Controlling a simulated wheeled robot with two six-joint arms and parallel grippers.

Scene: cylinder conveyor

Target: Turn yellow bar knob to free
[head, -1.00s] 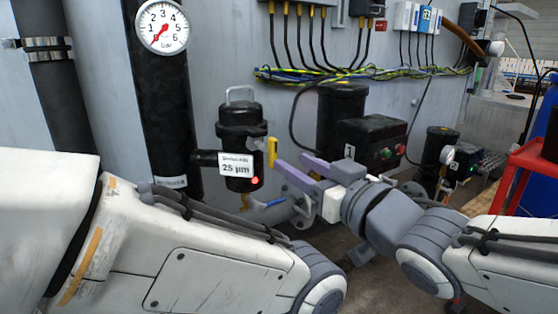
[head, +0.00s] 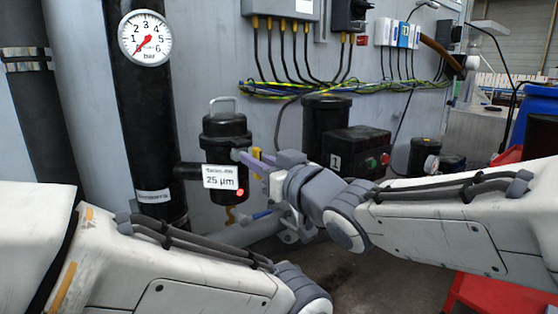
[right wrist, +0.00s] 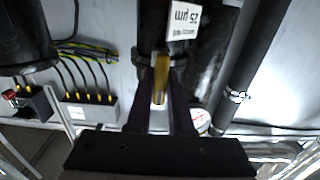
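The yellow bar knob (head: 257,155) sits on the right side of the black filter housing (head: 224,133) labelled 25 µm, partly hidden by my right fingers. In the right wrist view the yellow bar (right wrist: 160,80) stands lengthwise between my two dark purple fingers. My right gripper (head: 252,164) is at the knob, one finger on each side. It looks open, with narrow gaps beside the bar; contact at the tips cannot be told. My left arm crosses the lower left; its gripper is out of view.
A pressure gauge (head: 145,38) is on the black pipe at left. Black motor units (head: 327,115) stand behind my right gripper. Cables (head: 320,90) run along the wall. A red cart (head: 495,300) is at lower right.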

